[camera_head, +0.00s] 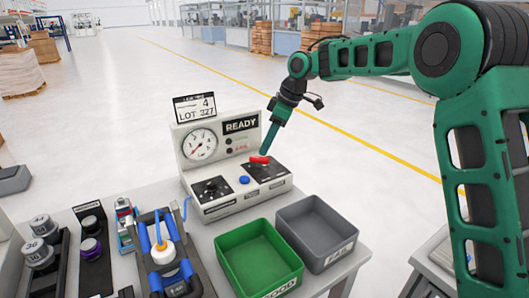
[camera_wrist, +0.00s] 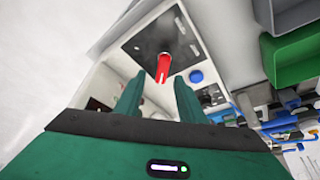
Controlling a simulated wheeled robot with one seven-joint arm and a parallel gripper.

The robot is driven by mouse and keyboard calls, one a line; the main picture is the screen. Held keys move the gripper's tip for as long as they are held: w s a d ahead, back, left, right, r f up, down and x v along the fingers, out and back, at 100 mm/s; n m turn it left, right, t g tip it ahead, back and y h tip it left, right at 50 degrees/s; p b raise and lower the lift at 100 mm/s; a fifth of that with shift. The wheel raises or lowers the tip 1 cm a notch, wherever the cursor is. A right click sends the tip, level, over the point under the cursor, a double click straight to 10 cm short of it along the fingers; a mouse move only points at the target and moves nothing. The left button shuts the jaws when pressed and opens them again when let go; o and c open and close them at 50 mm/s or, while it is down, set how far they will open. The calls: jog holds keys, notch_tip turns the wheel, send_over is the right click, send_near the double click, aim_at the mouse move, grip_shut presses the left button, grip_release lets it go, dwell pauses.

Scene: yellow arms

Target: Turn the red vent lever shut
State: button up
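The red vent lever (camera_head: 260,159) sits on a black plate (camera_head: 275,170) on the right of the light-grey test machine (camera_head: 222,160). In the head view it lies roughly sideways. My gripper (camera_head: 268,146) is just above it, pointing down. In the wrist view the red lever (camera_wrist: 163,68) shows just beyond the tips of my open gripper (camera_wrist: 159,80), in line with the gap between the two green fingers. I cannot tell whether a finger touches it. The fingers hold nothing that I can see.
A blue button (camera_head: 244,180) and a black dial plate (camera_head: 211,189) are left of the lever. A green bin (camera_head: 258,258) and a grey bin (camera_head: 317,233) stand in front. A gauge (camera_head: 199,144) and a READY display (camera_head: 240,124) are on the upright panel behind.

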jog(key=v, duration=0.6)
jog(key=shift+d+r, duration=0.2)
jog(key=shift+r, duration=0.1)
jog(key=shift+w, duration=0.1)
jog(key=s+d+m+h, duration=0.1)
jog(key=s+d+m, duration=0.35)
jog(key=d, duration=0.45)
jog(key=s+d+f+m+h, duration=0.1)
jog(key=s+d+m, duration=0.2)
jog(key=s+d, duration=0.45)
jog(key=s+d+m+h, duration=0.1)
jog(key=s+d+m, duration=0.25)
jog(key=d, duration=0.75)
jog(key=s+d+f+m, duration=0.3)
jog(key=s+d, duration=0.1)
jog(key=s, duration=0.5)
jog(key=s+d+f+m+h, duration=0.1)
jog(key=s+d+f+m, duration=0.3)
jog(key=s, duration=0.6)
jog(key=s+d+f+m, duration=0.3)
jog(key=s+d+m, duration=0.1)
jog(key=s, duration=0.6)
jog(key=shift+s+d+f+g, duration=0.25)
jog(key=shift+d+g, duration=0.15)
jog(key=shift+d, duration=0.15)
jog(key=shift+w, duration=0.1)
